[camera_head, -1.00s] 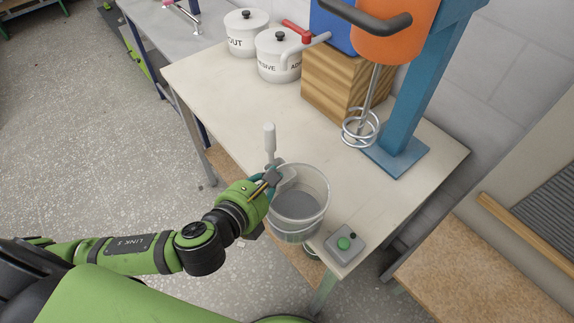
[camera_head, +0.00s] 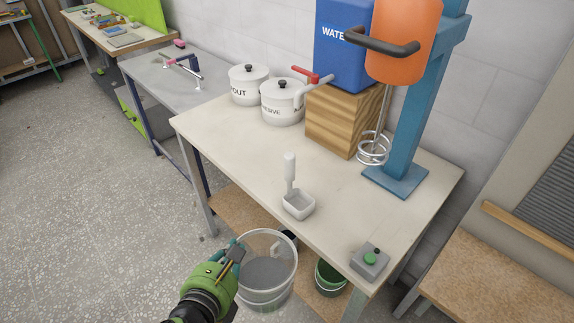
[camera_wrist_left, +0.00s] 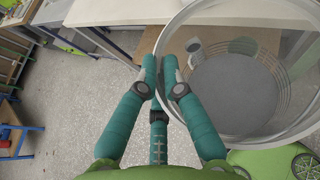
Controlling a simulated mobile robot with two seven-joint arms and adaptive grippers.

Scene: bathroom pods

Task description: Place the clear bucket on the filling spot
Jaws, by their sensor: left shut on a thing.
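The clear bucket (camera_head: 283,292) is round and see-through, with a grey round area at its bottom. It hangs in front of the table's near edge, roughly upright. My left gripper (camera_head: 237,249) is shut on the bucket's left rim. In the left wrist view the fingers (camera_wrist_left: 161,68) are close together at the rim, and the bucket (camera_wrist_left: 232,143) fills the right side. I cannot make out a marked filling spot; the table (camera_head: 240,130) holds a blue WATER container (camera_head: 343,50) on a wooden block. My right gripper is not in view.
A grey scoop (camera_head: 298,206) stands mid-table, with a green-button box (camera_head: 370,262) near the front corner. White pots (camera_head: 283,103) with lids and a mixer stand with a blue base (camera_head: 395,184) are at the back. A green bucket (camera_head: 330,278) is below. The table's left middle is clear.

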